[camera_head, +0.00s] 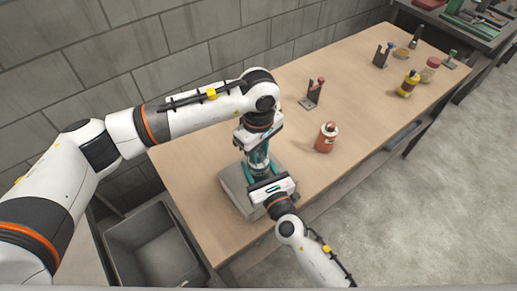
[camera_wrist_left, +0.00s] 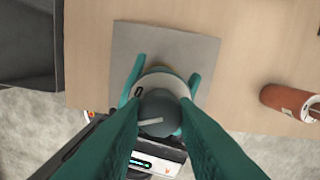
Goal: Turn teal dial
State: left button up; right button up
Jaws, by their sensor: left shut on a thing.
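The dial (camera_wrist_left: 160,112) is a dark grey-teal round knob with a pale pointer line, seen from above in the left wrist view. It tops an upright fixture with a pale round body (camera_wrist_left: 158,80) on a grey plate (camera_head: 231,184). My left gripper (camera_head: 257,152) points down from above and is shut on the dial, one teal finger on each side. My right gripper (camera_head: 257,174) comes in low from the front. Its teal fingers lie on either side of the fixture's lower body; whether they press on it I cannot tell. The arms partly hide the fixture in the head view.
An orange-red bottle (camera_head: 326,138) stands right of the fixture, with a small bracket (camera_head: 312,94) behind it. A yellow bottle (camera_head: 408,84) and other small items stand at the table's far end. A grey bin (camera_head: 158,246) is below the table's left edge.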

pick_arm(q)
jog(key=n, duration=0.6)
jog(key=shift+n, duration=0.4)
jog(key=n, duration=0.3)
jog(key=shift+n, duration=0.3)
jog(key=n, duration=0.3)
jog(key=shift+n, duration=0.3)
jog(key=n, duration=1.3)
jog(key=o, duration=1)
